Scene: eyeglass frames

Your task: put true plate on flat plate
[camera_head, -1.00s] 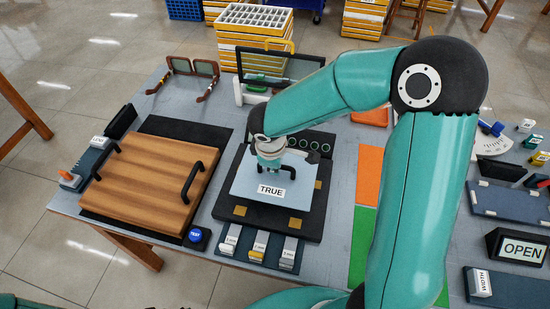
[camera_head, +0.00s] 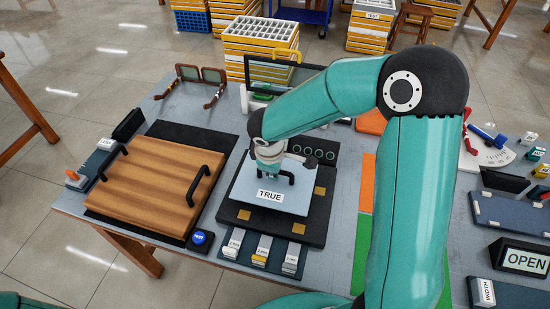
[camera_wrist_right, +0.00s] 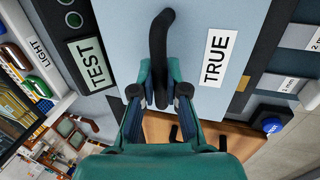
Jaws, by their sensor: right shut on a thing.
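The true plate (camera_head: 247,200) is a pale blue-grey square plate with a white TRUE label and a black bar handle. It also shows in the right wrist view (camera_wrist_right: 200,88). My right gripper (camera_head: 270,172) is above it, shut on the handle (camera_wrist_right: 158,45), with one finger on each side in the wrist view. The plate is over a dark base (camera_head: 310,235) with tan square pads (camera_head: 299,228), perhaps the flat plate; I see no label saying so. I cannot tell whether the two touch. My left gripper is out of view.
A wooden board with two black handles (camera_head: 150,180) lies left of the base. A blue button (camera_head: 199,238) and several small labelled blocks (camera_head: 262,250) sit in front. Eyeglass frames (camera_head: 200,75) stand at the back left. An OPEN sign (camera_head: 524,259) is at right.

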